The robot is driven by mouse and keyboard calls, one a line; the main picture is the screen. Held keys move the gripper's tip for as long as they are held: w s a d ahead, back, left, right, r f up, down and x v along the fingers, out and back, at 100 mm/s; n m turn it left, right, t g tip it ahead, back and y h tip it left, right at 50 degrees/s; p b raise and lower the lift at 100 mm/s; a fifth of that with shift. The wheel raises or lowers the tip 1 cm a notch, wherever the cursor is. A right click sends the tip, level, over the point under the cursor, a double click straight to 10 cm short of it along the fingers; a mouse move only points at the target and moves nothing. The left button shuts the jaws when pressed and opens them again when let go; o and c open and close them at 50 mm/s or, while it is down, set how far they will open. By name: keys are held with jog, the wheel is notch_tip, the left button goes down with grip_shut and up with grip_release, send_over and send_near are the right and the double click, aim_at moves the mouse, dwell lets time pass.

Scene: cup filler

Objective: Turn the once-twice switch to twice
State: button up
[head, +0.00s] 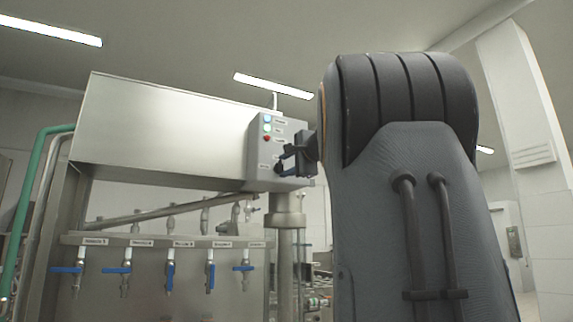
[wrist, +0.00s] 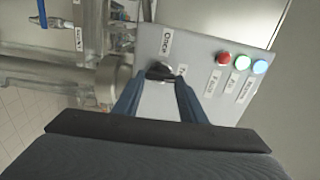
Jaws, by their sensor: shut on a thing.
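The once-twice switch is a small black knob (wrist: 160,71) on the grey control box (wrist: 212,50) in the wrist view, beside a label that reads roughly "Once". My gripper (wrist: 163,82) has its two dark blue fingers shut on the knob, one finger on each side. In the head view my gripper (head: 284,164) reaches the lower part of the control box (head: 262,150) from the right. The knob is hidden there behind the fingers. The second label by the knob is mostly covered, so I cannot tell the switch's setting.
Several blue-handled taps (head: 117,269) hang below the steel tank (head: 165,130) on the left.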

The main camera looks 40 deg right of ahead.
jog(key=shift+m, duration=0.3)
jog(key=o, duration=1.1)
jog(key=shift+c, duration=0.2)
jog(key=shift+s, duration=0.1)
jog(key=b+v, duration=0.2)
jog(key=v, duration=0.5)
jog(key=shift+s+b, duration=0.3)
jog(key=shift+s, duration=0.05)
